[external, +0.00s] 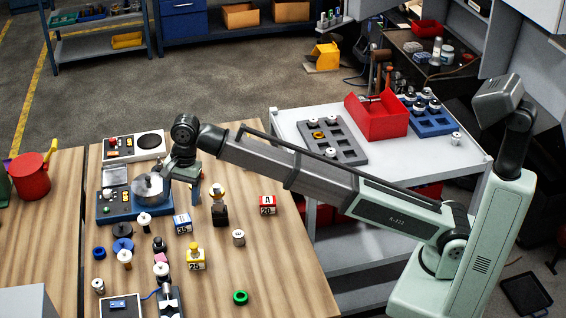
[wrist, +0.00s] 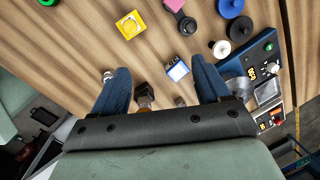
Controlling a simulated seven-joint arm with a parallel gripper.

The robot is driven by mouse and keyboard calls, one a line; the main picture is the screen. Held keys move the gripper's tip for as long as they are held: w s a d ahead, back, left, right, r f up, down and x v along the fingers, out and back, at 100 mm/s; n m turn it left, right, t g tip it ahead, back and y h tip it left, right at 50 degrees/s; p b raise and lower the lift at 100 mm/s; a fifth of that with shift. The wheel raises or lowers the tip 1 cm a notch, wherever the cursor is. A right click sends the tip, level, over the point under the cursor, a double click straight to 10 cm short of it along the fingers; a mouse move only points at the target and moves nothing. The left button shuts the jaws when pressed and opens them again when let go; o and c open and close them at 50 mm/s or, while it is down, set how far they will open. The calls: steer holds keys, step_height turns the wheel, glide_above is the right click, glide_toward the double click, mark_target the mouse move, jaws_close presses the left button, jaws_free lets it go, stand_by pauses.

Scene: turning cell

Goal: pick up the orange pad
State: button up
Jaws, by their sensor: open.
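A small round orange piece (external: 317,135) sits in the grey compartment tray (external: 346,156) on the white side table; I cannot tell for sure that it is the pad. My gripper (external: 192,192) is open above the wooden table, well left of that tray. In the wrist view, its two blue fingers (wrist: 160,70) are spread with nothing held between them. A blue and white block (wrist: 177,70) lies below, between the fingers as seen from above. A dark figure with an orange-brown part (wrist: 145,98) shows by the left finger. The orange piece is not visible in the wrist view.
A blue scale (external: 122,208) with a metal pan stands close left of my gripper. Weights, the numbered blocks and a green ring (external: 240,297) are spread over the wooden table (external: 285,270). A red bin (external: 378,118) and a blue tray (external: 433,126) stand right of the grey tray.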

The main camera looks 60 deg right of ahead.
steer(key=w+d+m+t+y, duration=0.1)
steer(key=w+d+m+t, duration=0.4)
steer(key=d, duration=0.5)
steer(key=w+d+r+m+t+y, duration=0.1)
steer(key=w+d+m+t+y, duration=0.1)
steer(key=w+d+m, duration=0.65)
steer(key=w+d+m+t+y, duration=0.1)
steer(key=w+d+m+t, duration=0.25)
steer(key=d, duration=0.95)
steer(key=shift+n, duration=0.4)
steer(key=shift+a+f, duration=0.15)
steer(key=shift+f, duration=3.05)
steer(key=shift+a+f, duration=0.15)
steer(key=shift+f, duration=3.05)
steer(key=shift+a+f, duration=0.15)
steer(key=shift+f, duration=4)
steer(key=shift+x, duration=1.25)
steer(key=shift+w+a+f+y, duration=0.15)
steer(key=shift+w+f+y, duration=0.15)
steer(key=shift+w+f, duration=0.05)
